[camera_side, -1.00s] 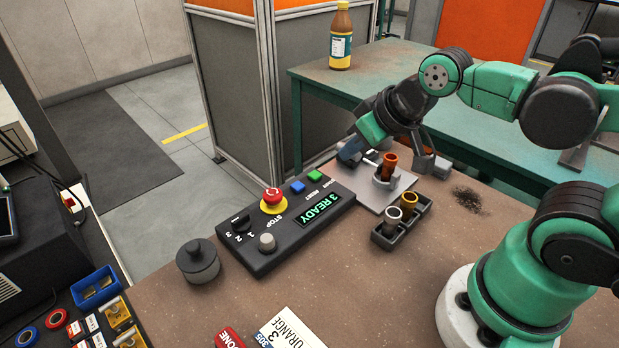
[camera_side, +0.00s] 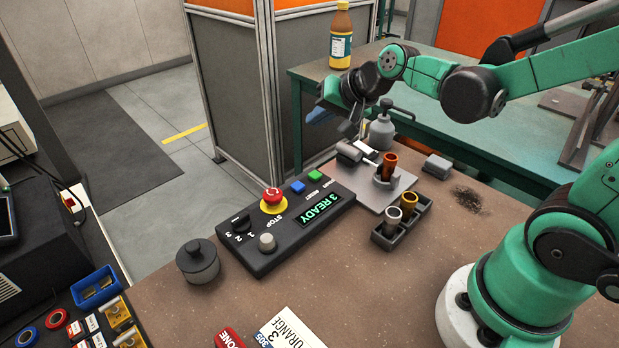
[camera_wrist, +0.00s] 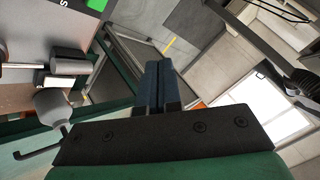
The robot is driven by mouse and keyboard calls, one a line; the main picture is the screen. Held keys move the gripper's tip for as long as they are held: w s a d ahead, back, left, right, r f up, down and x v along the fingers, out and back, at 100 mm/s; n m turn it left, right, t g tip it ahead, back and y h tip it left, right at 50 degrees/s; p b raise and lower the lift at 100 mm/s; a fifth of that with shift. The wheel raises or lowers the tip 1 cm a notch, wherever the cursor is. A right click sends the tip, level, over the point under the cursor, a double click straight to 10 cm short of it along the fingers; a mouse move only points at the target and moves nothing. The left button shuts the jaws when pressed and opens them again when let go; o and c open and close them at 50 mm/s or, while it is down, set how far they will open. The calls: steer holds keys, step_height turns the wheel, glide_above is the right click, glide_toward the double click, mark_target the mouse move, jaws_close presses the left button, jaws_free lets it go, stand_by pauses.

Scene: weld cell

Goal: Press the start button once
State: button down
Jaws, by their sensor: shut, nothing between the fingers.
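The black control box (camera_side: 262,262) lies on the brown bench. Its green button (camera_side: 315,176) is at the far end, beside a blue button (camera_side: 298,187); the small lettering by them is hard to read. The display (camera_side: 318,209) reads "3 READY". A green button (camera_wrist: 97,4) also shows at the top left of the wrist view. My gripper (camera_side: 318,116) is in the air beyond the far end of the box, above and apart from the green button. Its dark blue fingers (camera_wrist: 162,82) are together and empty in the wrist view.
A red stop button (camera_side: 273,196) on a yellow ring, a selector knob and a grey knob sit on the box. A fixture plate (camera_side: 366,190) with a copper part, a tray (camera_side: 389,243) of parts and a grey bottle (camera_side: 381,133) stand to the right. A partition post stands behind.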

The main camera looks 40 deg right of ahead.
mark_target(318, 176)
steer(key=shift+f, duration=4.4)
steer(key=shift+r, duration=2.5)
steer(key=s+a+r+n+g+h, duration=0.1)
steer(key=s+a+r+n+g, duration=0.1)
steer(key=s+n, duration=0.6)
steer(key=shift+s+a+r, duration=0.45)
steer(key=shift+s+r, duration=0.25)
steer(key=shift+r, duration=0.2)
